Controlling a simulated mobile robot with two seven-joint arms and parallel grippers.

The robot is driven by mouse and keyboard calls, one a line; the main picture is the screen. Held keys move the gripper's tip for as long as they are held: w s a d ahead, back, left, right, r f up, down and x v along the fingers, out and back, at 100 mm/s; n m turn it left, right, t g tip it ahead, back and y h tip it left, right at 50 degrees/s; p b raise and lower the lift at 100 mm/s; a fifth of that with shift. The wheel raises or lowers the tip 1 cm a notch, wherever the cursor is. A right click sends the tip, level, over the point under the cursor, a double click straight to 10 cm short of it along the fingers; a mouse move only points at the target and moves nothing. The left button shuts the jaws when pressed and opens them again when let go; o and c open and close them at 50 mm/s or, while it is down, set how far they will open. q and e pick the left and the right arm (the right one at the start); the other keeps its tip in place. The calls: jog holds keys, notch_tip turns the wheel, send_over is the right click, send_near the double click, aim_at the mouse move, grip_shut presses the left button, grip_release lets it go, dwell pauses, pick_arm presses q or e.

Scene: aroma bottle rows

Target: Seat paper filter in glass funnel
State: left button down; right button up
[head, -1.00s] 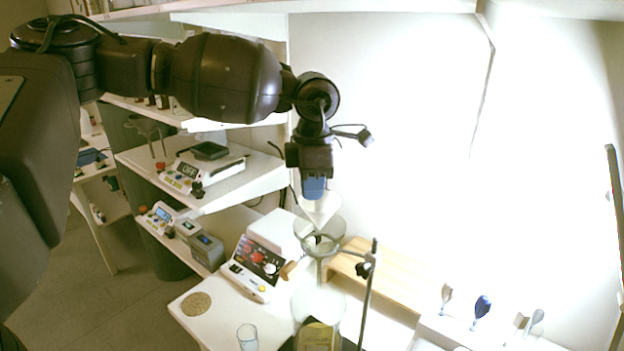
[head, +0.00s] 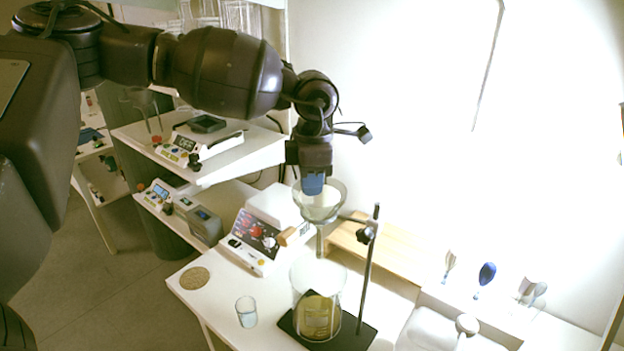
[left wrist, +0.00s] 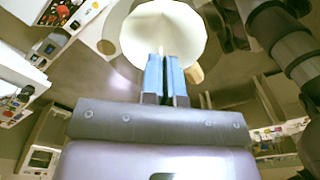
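The white paper filter (left wrist: 163,32) shows in the left wrist view as a round open cone at the blue fingertips. My left gripper (head: 313,184) points down with its blue fingers close together, shut on the filter's edge; it also shows in the left wrist view (left wrist: 164,75). In the head view the filter is inside the glass funnel (head: 335,206), below the fingertips. I cannot tell whether the cone touches the glass all round. The funnel sits upright in a stand clamp, its stem above a glass beaker (head: 301,284). My right gripper is not in view.
The stand's rod (head: 370,270) rises close right of the funnel from a dark base (head: 355,336). A small glass (head: 246,312) and a cork mat (head: 195,279) lie left. An instrument with a red knob (head: 250,240) stands behind. A wooden board (head: 350,243) lies behind the stand.

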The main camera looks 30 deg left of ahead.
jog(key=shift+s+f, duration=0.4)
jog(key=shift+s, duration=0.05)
pick_arm(q)
jog(key=c, duration=1.3)
grip_release()
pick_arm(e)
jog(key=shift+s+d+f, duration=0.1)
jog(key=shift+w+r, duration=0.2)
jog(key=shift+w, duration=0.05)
pick_arm(q)
jog(key=shift+r, duration=0.25)
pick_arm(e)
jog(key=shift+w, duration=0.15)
pick_arm(q)
notch_tip(320, 180, up, 9)
jog(key=shift+w+d+r, duration=0.1)
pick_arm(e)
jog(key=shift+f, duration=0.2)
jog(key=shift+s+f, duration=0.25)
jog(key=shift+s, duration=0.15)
pick_arm(q)
jog(key=shift+r, duration=0.5)
